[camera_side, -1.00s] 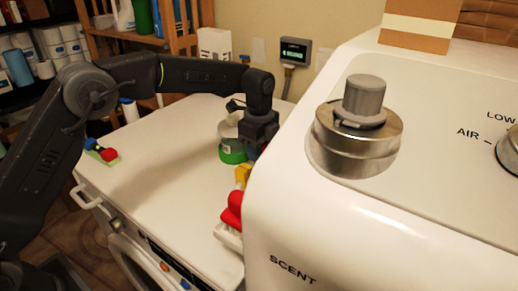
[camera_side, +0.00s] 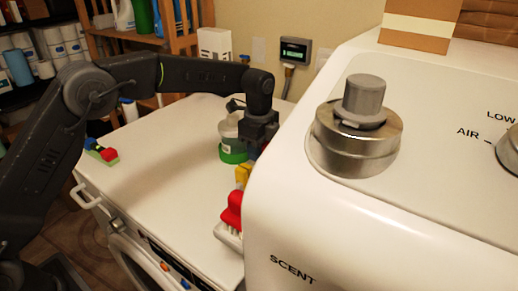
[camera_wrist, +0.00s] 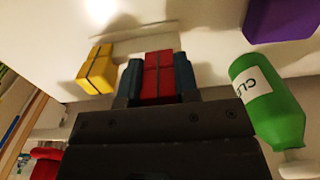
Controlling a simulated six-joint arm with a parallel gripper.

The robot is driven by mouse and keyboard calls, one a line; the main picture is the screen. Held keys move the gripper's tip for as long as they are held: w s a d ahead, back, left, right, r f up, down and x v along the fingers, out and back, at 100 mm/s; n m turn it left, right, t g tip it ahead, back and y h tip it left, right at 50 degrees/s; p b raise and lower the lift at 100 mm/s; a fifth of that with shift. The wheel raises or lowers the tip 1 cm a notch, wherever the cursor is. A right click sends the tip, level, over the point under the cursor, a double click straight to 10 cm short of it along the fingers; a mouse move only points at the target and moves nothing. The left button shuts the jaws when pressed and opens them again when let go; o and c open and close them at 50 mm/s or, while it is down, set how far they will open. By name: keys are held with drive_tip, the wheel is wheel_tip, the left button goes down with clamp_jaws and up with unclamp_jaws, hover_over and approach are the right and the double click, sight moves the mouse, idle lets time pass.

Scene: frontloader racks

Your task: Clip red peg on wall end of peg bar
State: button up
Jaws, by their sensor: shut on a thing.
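My gripper (camera_wrist: 158,82) is shut on the red peg (camera_wrist: 158,72), which sits between its two blue-grey fingers in the wrist view. In the side view my gripper (camera_side: 258,140) is low behind the edge of the white machine, and its fingertips and the red peg are hidden there. A yellow peg (camera_wrist: 97,69) is just left of the gripper in the wrist view, apart from it. A yellow piece (camera_side: 242,175) also shows in the side view, in front of the gripper. I cannot clearly make out the peg bar or whether the red peg touches it.
A large white machine (camera_side: 300,220) blocks the right side. A red object (camera_side: 233,208) is by its edge. The white top (camera_side: 150,150) is mostly clear.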

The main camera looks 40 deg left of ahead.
drive_tip(key=shift+f, duration=1.1)
drive_tip(key=o, duration=1)
drive_tip(key=shift+s+f, duration=0.1)
drive_tip(key=shift+f, duration=0.1)
drive_tip(key=shift+c, duration=0.2)
wheel_tip(320, 180, up, 13)
drive_tip(key=shift+r, duration=0.6)
